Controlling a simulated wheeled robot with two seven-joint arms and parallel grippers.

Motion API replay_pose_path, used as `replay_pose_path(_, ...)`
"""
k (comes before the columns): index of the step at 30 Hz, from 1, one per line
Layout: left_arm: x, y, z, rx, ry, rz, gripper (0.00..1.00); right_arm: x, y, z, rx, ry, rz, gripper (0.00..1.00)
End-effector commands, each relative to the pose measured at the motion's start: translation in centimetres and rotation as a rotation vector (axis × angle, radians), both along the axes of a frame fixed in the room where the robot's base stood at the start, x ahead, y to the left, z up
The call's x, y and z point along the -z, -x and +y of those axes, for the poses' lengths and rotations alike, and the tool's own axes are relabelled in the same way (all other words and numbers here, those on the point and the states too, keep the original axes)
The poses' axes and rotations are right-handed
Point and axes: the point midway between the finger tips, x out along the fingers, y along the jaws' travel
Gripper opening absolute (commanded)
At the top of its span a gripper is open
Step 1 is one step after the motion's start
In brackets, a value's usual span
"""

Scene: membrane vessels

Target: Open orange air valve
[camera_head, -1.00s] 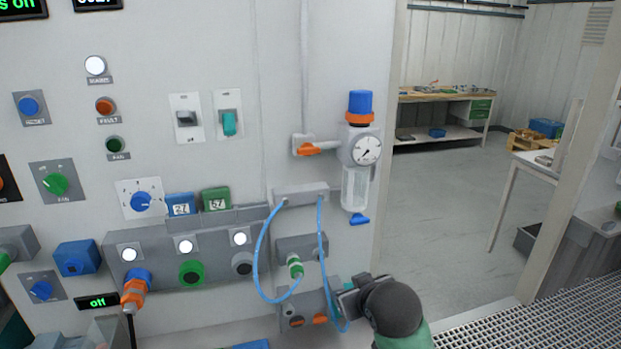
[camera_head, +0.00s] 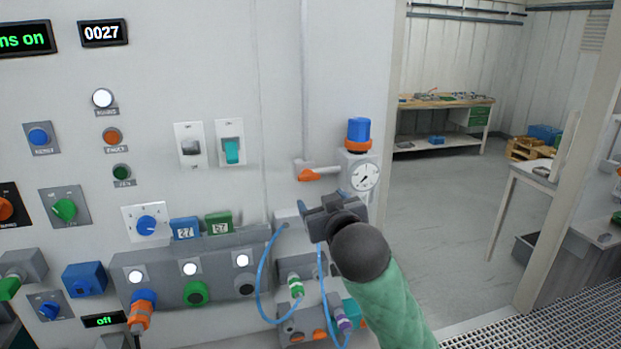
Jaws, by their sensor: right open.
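The orange air valve handle (camera_head: 308,176) sits on the wall pipe, left of the filter regulator with its blue knob (camera_head: 359,132) and round gauge (camera_head: 365,177). The handle lies roughly level, pointing right. My right gripper (camera_head: 322,199) is open, just below and slightly right of the handle, apart from it in the picture. It hides most of the regulator's clear bowl. I cannot judge its depth gap to the wall. My left gripper is not in view.
Blue hoses (camera_head: 262,277) hang below, by a green connector (camera_head: 296,286) and a purple connector (camera_head: 343,320). Left of them is a grey panel (camera_head: 215,268) with buttons.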

Motion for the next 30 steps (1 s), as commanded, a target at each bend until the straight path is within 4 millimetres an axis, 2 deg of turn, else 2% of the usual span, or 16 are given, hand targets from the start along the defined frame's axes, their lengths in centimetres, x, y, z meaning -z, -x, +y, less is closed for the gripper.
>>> replay_pose_path(1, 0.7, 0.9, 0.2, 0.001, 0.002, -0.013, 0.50, -0.2, -0.1, 0.1, 0.000, -0.016, -0.009, 0.69)
replay_pose_path(4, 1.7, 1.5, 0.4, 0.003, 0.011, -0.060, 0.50, -0.7, -0.2, 0.2, 0.000, -0.054, -0.029, 0.69)
replay_pose_path(12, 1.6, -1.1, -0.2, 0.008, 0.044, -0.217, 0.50, -1.7, -0.1, 0.4, -0.012, -0.147, -0.062, 0.69)
replay_pose_path(17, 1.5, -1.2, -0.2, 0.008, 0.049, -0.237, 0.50, -2.0, -0.4, 0.5, -0.013, -0.183, -0.058, 0.69)
replay_pose_path(23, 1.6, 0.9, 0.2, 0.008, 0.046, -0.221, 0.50, -2.2, -2.2, 1.0, -0.012, -0.184, -0.056, 0.69)
replay_pose_path(30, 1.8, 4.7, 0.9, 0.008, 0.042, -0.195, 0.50, -2.2, -5.3, 1.8, -0.011, -0.183, -0.058, 0.69)
